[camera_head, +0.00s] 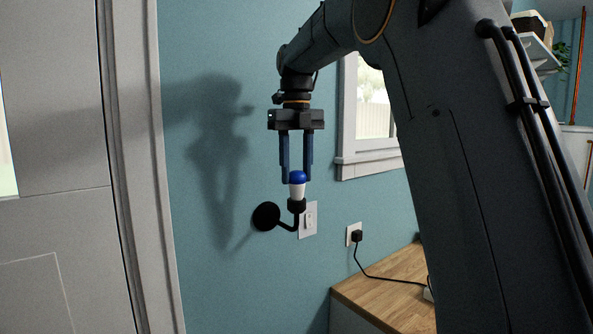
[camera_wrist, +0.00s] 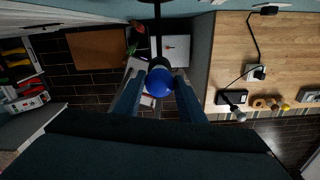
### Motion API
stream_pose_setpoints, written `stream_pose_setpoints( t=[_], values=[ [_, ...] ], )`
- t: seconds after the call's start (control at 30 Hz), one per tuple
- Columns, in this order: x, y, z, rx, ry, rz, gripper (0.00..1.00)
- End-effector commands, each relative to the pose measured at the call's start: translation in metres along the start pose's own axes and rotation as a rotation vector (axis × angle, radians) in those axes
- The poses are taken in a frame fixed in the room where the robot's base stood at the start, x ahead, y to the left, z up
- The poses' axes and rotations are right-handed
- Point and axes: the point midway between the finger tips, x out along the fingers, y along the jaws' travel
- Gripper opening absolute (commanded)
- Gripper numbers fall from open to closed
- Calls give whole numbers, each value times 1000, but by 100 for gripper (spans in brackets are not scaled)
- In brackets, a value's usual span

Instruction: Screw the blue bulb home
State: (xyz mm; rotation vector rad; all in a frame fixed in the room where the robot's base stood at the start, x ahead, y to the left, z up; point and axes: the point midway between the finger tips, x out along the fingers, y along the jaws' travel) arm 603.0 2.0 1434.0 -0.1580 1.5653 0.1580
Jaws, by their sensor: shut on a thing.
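The blue bulb (camera_head: 297,180), with a blue top and a white lower part, stands upright in the black socket (camera_head: 296,204) of a wall lamp arm. Its round black base (camera_head: 266,216) is on the teal wall. My gripper (camera_head: 297,179) points straight down from above, its two blue fingers shut on the bulb from both sides. In the wrist view the bulb's blue dome (camera_wrist: 158,82) sits between the fingertips. The bulb's lower end is hidden inside the socket, so I cannot tell how deep it sits.
A white switch plate (camera_head: 309,219) is on the wall just behind the socket. An outlet with a black plug (camera_head: 356,236) and cord is to the right, above a wooden counter (camera_head: 375,283). A window (camera_head: 370,115) is behind my arm; a white door frame (camera_head: 140,170) stands left.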

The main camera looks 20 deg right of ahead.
Motion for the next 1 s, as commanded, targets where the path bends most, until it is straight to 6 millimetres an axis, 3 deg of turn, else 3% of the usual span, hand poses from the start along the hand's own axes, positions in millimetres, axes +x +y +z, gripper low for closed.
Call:
stream_pose_setpoints(
  t=[0.27, 0.3, 0.4, 0.6, 0.7, 1.0],
  values=[
    [-3, -1, 1, 33, -8, -2, 10],
    [-3, -1, 1, 32, -8, -2, 41],
    [-2, -1, 0, 32, -6, -2, 58],
    [-1, 0, 0, 31, -3, -1, 58],
    [-1, 0, 0, 30, -2, -1, 43],
    [0, 0, 0, 30, 0, 0, 43]
  ],
)
